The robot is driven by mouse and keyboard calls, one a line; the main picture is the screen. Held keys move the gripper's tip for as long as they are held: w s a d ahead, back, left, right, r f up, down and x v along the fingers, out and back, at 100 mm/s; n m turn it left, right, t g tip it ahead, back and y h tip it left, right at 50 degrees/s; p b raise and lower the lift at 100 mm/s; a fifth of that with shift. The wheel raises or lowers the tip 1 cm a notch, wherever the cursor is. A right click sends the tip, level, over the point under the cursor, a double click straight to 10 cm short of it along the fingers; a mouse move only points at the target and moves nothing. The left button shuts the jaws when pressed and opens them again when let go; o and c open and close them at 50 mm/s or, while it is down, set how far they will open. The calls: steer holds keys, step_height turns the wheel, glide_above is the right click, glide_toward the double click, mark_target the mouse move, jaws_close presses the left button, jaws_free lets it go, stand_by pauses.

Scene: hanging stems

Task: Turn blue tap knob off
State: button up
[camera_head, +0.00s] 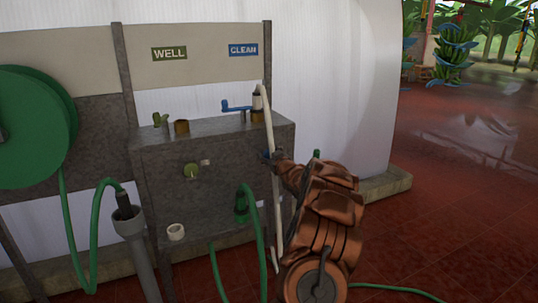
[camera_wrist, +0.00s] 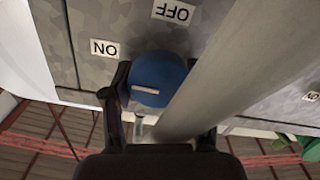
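The blue tap knob (camera_wrist: 158,75) is in the middle of the wrist view and has a pale bar mark that lies nearly level in the picture. An ON label (camera_wrist: 105,48) is to its left and an OFF label (camera_wrist: 173,12) above it, both upside down. My gripper (camera_wrist: 160,98) has its fingers around the knob. The left finger lies at the knob's left edge; the right one is mostly hidden behind a pale pipe. I cannot tell whether they press on it. In the head view my gripper (camera_head: 272,158) is at the box's right front, where the knob is mostly hidden.
The pale pipe (camera_head: 268,125) runs down close to my gripper. A grey box (camera_head: 165,158) carries a blue lever (camera_head: 237,107) under the CLEAN sign (camera_head: 243,50). A green hose (camera_head: 250,205) hangs in front. The red floor (camera_head: 450,180) to the right is open.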

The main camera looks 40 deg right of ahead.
steer(key=c, duration=0.7)
steer(key=shift+o, duration=0.2)
steer(key=shift+r+m+p, duration=0.2)
steer(key=shift+m+p, duration=0.2)
steer(key=shift+p, duration=0.8)
steer(key=m+p, duration=0.1)
steer(key=p, duration=0.3)
steer(key=shift+r+m, duration=0.15)
steer(key=shift+m, duration=0.15)
steer(key=m+p, duration=0.3)
steer(key=p, duration=0.2)
steer(key=shift+d+m+p, duration=0.1)
steer(key=shift+m+p, duration=0.2)
steer(key=shift+p, duration=0.1)
steer(key=m+p, duration=0.2)
steer(key=p, duration=0.1)
steer(key=shift+s+d+m, duration=0.1)
steer(key=shift+m, duration=0.3)
steer(key=m+p, duration=0.1)
steer(key=m, duration=0.1)
steer(key=m+p, duration=0.1)
steer(key=shift+d+f+m+p, duration=0.1)
steer(key=shift+f+m+p, duration=0.15)
steer(key=shift+m+p, duration=0.05)
steer(key=m+p, duration=0.2)
steer(key=m, duration=0.3)
steer(key=shift+f, duration=0.2)
